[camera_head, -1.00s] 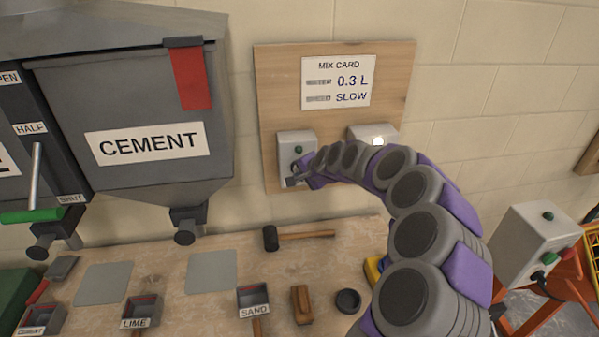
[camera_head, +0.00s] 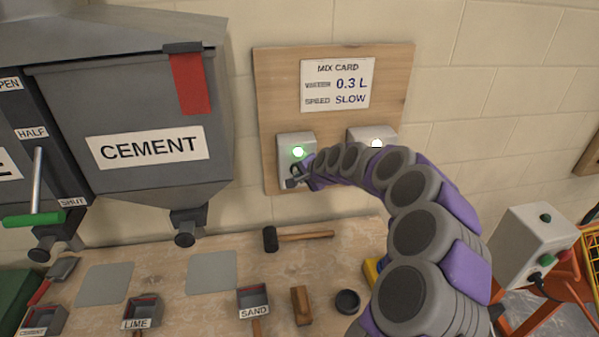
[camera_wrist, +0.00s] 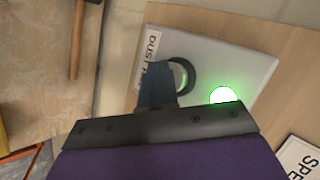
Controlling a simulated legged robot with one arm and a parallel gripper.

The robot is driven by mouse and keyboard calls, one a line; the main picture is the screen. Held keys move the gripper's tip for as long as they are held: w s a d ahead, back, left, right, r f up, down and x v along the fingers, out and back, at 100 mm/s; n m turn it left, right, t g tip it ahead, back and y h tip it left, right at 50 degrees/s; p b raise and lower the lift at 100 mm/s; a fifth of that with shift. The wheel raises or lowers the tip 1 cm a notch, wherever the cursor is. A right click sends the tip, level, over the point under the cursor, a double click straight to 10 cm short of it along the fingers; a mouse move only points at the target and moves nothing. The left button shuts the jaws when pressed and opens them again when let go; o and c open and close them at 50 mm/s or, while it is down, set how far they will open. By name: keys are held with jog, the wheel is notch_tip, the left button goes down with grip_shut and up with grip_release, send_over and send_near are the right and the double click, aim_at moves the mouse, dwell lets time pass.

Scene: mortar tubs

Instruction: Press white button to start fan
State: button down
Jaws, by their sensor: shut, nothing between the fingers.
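The button (camera_wrist: 181,76), pale inside a dark ring, sits on a grey control box (camera_wrist: 232,60) in the wrist view. A label reading "DUST" and a partly hidden word is beside it. My gripper (camera_wrist: 157,72) is shut and empty, its tip at the button's edge and covering part of it; I cannot tell if it is pressing. A green lamp (camera_wrist: 223,95) on the same box glows brightly. In the head view the grey box (camera_head: 284,146) is on a wooden board, with its green lamp (camera_head: 298,152) lit and my gripper (camera_head: 293,182) at its lower part. No fan is visible.
A second box (camera_head: 358,134) with a white lamp (camera_head: 376,143) is to the right, partly behind my arm. The mix card (camera_head: 337,85) is above. A cement hopper (camera_head: 130,100) stands left. A bench with a mallet (camera_head: 271,239) and scoops lies below.

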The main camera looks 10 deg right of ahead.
jog(key=shift+s, duration=0.1)
jog(key=s+p, duration=0.1)
jog(key=s, duration=0.5)
jog(key=shift+p, duration=0.4)
dwell(0.3)
jog(key=s+a+r+n+g, duration=0.2)
jog(key=s+a+n+g, duration=0.15)
jog(key=s, duration=0.65)
jog(key=s+a+r+n+g, duration=0.2)
jog(key=s+a+n, duration=0.2)
jog(key=s, duration=0.7)
jog(key=s+d+n+g+h+b, duration=0.1)
jog(key=s+d+g+h, duration=0.1)
jog(key=s, duration=1.2)
jog(key=s+d+f+n+g+h+b, duration=0.1)
jog(key=s+d, duration=0.4)
jog(key=s, duration=0.9)
jog(key=shift+s+d+n+g+h, duration=0.35)
jog(key=shift+n+g, duration=0.4)
jog(key=shift+g, duration=0.4)
